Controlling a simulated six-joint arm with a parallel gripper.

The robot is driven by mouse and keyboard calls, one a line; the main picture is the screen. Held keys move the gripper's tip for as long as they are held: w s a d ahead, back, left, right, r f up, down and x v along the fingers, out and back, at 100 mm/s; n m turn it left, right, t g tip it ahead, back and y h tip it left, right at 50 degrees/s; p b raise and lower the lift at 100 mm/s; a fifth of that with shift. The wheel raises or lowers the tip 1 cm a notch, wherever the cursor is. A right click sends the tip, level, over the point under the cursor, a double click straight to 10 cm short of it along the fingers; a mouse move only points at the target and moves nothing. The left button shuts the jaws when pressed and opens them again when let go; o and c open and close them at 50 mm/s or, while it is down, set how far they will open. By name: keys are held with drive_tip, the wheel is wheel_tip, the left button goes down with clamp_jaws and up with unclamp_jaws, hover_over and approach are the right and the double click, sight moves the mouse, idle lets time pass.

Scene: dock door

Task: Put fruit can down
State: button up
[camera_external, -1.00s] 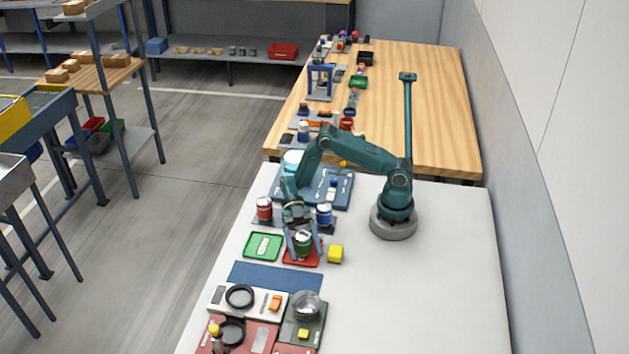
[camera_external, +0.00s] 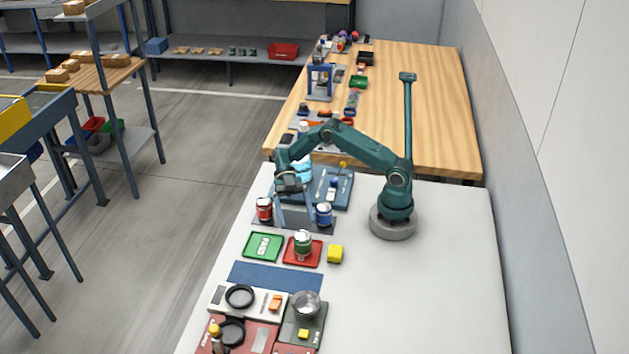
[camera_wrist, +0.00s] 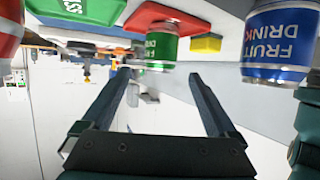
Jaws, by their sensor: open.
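A green can (camera_external: 303,243) stands upright on the red tray (camera_external: 316,258); it also shows in the wrist view (camera_wrist: 161,48), its label too small to read. A blue can (camera_external: 324,214) reads "FRUIT DRINK" in the wrist view (camera_wrist: 278,42). A red can (camera_external: 264,209) stands to the left, partly cut off in the wrist view (camera_wrist: 8,35). My gripper (camera_external: 295,224) is open and empty, between the red and blue cans and apart from the green can. The wrist view shows its two fingers spread (camera_wrist: 160,75).
A green tray (camera_external: 262,247) lies left of the red tray, and a yellow block (camera_external: 335,253) sits to its right. A blue mat (camera_external: 275,277) and scales with dishes (camera_external: 240,296) are in front. The right side of the white table (camera_external: 420,290) is clear.

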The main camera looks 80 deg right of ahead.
drive_tip(key=shift+v, duration=0.95)
drive_tip(key=w+r+m+t, duration=0.4)
drive_tip(key=w+r+t, duration=0.8)
drive_tip(key=w, duration=0.2)
drive_tip(key=w+d+r+m+t+h, duration=0.3)
drive_tip(key=d+r+m+t+h, duration=0.4)
drive_tip(key=r, duration=0.3)
drive_tip(key=s+d+f+m+g+h, duration=0.2)
drive_tip(key=s+d+m+h, duration=0.65)
drive_tip(key=s+d, duration=0.4)
drive_tip(key=s+a+f+m+g+y, duration=0.1)
drive_tip(key=s+a+f+m+g, duration=0.1)
drive_tip(key=s+f, duration=0.3)
drive_tip(key=s+a+f+m+g+y, duration=0.2)
drive_tip(key=s+f, duration=0.4)
drive_tip(key=s, duration=0.6)
drive_tip(key=shift+s+a+g, duration=0.3)
drive_tip(key=shift+a+g, duration=0.3)
drive_tip(key=shift+a, duration=0.35)
